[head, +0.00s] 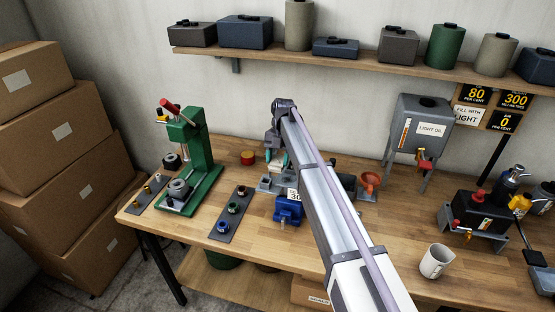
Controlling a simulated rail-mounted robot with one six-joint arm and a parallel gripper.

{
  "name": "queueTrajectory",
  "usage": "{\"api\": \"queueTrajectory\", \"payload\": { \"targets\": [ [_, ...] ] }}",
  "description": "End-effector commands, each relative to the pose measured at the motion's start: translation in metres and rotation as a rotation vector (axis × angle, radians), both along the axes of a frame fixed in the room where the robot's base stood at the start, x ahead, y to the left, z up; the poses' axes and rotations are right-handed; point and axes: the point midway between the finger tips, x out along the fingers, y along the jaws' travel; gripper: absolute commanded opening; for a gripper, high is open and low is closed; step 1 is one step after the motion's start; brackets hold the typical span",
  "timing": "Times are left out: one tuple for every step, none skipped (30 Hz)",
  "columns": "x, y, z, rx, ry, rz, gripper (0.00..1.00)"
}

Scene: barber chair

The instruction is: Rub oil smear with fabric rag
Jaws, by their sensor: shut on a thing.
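My gripper (277,160) points down over the middle of the workbench, behind the blue vise-like block. Its teal fingers are shut on a small pale thing that looks like the fabric rag (276,168). The rag is low, close to a grey metal fixture; I cannot tell whether it touches a surface. I cannot make out the oil smear; my arm and gripper hide part of this area.
A green press (203,150) stands to the left, with a dark tray of rings (233,213) beside it. The blue block (288,209) is in front.

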Motion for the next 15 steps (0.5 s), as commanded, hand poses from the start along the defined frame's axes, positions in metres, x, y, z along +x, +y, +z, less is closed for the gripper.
{"api": "queueTrajectory", "payload": {
  "targets": [
    [0.0, 0.0, 0.01, 0.0, 0.0, 0.0, 0.33],
    [0.0, 0.0, 0.012, 0.0, 0.0, 0.0, 0.33],
    [0.0, -0.001, 0.016, 0.0, 0.0, -0.001, 0.33],
    [0.0, -0.001, 0.018, 0.0, 0.0, -0.001, 0.33],
    [0.0, -0.001, 0.021, 0.001, 0.0, -0.001, 0.33],
    [0.0, -0.001, 0.023, 0.001, 0.0, -0.001, 0.33],
    [0.0, -0.001, 0.024, 0.001, 0.0, -0.001, 0.33],
    [0.0, -0.001, 0.026, 0.001, 0.0, -0.001, 0.33],
    [0.0, -0.001, 0.026, 0.001, 0.0, -0.001, 0.33],
    [0.0, -0.001, 0.027, 0.001, 0.0, -0.001, 0.33],
    [0.0, -0.001, 0.027, 0.001, 0.0, -0.001, 0.33],
    [0.0, -0.001, 0.026, 0.001, 0.0, -0.001, 0.33],
    [0.0, -0.001, 0.026, 0.001, 0.0, -0.001, 0.33],
    [0.0, -0.001, 0.026, 0.001, 0.0, -0.001, 0.33],
    [0.0, -0.001, 0.026, 0.001, 0.0, -0.001, 0.33]
  ]
}}
